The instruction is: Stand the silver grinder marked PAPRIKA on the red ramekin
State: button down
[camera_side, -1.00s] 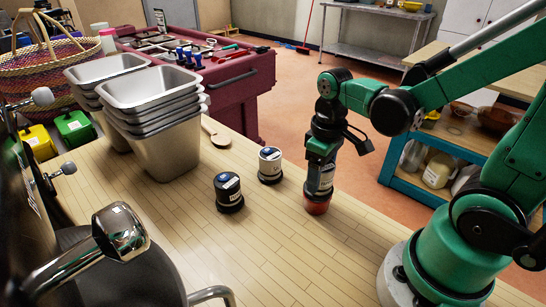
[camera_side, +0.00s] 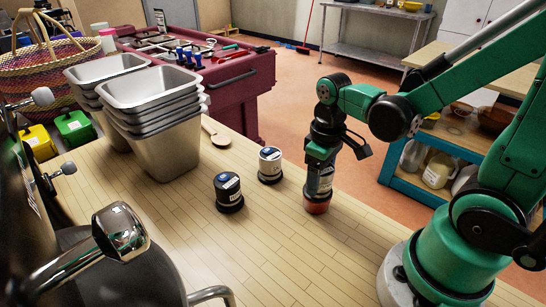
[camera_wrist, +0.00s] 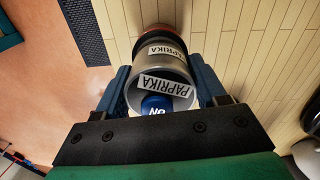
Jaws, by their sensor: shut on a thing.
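My gripper (camera_side: 320,157) is shut on the silver grinder (camera_side: 319,183), which is upright. In the wrist view, the PAPRIKA label shows on the grinder (camera_wrist: 160,62), between my two fingers. The red ramekin (camera_side: 317,207) is on the wooden counter directly under the grinder. In the wrist view only a strip of the ramekin's red rim (camera_wrist: 157,29) shows past the grinder's far end. The grinder's base appears to meet the ramekin; whether it bears its full weight there I cannot tell.
The counter's far edge runs close behind the ramekin.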

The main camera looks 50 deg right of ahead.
jog(key=shift+f, duration=0.2)
jog(key=shift+c, duration=1.7)
grip_release()
jog(key=shift+r, duration=5.55)
jog(key=shift+f, duration=0.1)
jog(key=shift+w+a+f+m+t, duration=0.25)
jog(key=shift+w+a+f+t, duration=0.3)
jog(key=shift+t, duration=0.65)
jog(key=shift+w+a+f+m+t, duration=0.3)
jog(key=shift+a+t, duration=0.4)
jog(key=shift+t, duration=0.5)
jog(key=shift+w+a+f+m+t, duration=0.15)
jog(key=shift+w+a+f+t, duration=0.35)
jog(key=shift+t, duration=0.7)
